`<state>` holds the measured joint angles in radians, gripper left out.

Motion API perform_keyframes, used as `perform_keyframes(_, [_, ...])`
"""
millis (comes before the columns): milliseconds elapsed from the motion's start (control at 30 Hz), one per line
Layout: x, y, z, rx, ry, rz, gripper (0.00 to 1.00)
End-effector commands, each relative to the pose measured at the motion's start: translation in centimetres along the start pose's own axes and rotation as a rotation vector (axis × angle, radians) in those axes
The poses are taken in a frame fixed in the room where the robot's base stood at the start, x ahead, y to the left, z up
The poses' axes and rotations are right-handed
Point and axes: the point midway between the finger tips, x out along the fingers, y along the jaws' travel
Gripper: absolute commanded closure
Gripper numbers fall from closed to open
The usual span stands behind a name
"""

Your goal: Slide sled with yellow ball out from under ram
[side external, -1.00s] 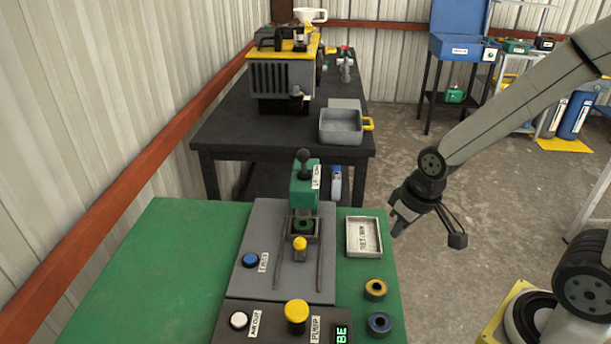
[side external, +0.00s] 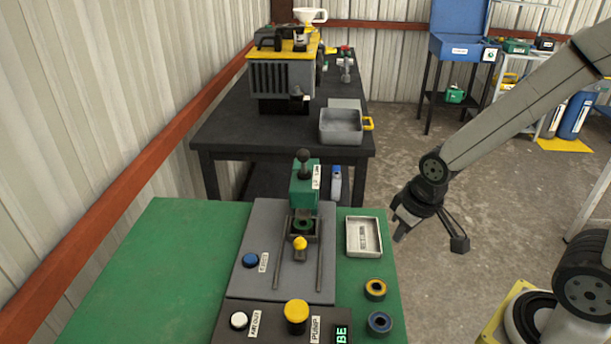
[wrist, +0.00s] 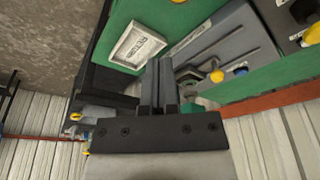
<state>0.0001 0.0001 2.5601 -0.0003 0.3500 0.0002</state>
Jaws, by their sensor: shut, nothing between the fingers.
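The sled (side external: 302,229) is a small dark carriage with a yellow ball (side external: 300,243) on its front. It sits beneath the green ram (side external: 304,187), between two thin rails on a grey plate. A dark round part shows in the sled. In the wrist view the yellow ball (wrist: 217,76) is right of my fingers, and the sled beside it is partly hidden by them. My gripper (side external: 399,238) is shut and empty, in the air off the right edge of the green bench, apart from the sled.
A labelled tray (side external: 364,254) lies right of the plate on the green bench (side external: 165,262). Yellow-topped and blue rings (side external: 375,289) lie at front right. A blue button (side external: 250,260), a white button (side external: 239,320) and a yellow PUMP button (side external: 296,312) stand nearby. A dark table is behind.

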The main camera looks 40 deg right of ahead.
Motion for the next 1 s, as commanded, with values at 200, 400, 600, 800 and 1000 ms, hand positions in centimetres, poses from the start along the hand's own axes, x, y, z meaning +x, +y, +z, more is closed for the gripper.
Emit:
perform_keyframes(200, [0.0,0.0,0.0,0.000,0.000,0.000,1.00])
perform_keyframes(400, [0.0,-0.2,-0.4,-0.013,-0.003,0.000,0.40])
perform_keyframes(600, [0.4,-1.3,-2.6,-0.088,-0.026,0.003,0.19])
perform_keyframes(800, [1.1,-3.6,-6.6,-0.230,-0.068,0.017,0.19])
perform_keyframes(1000, [2.2,-7.0,-10.7,-0.392,-0.114,0.049,0.19])
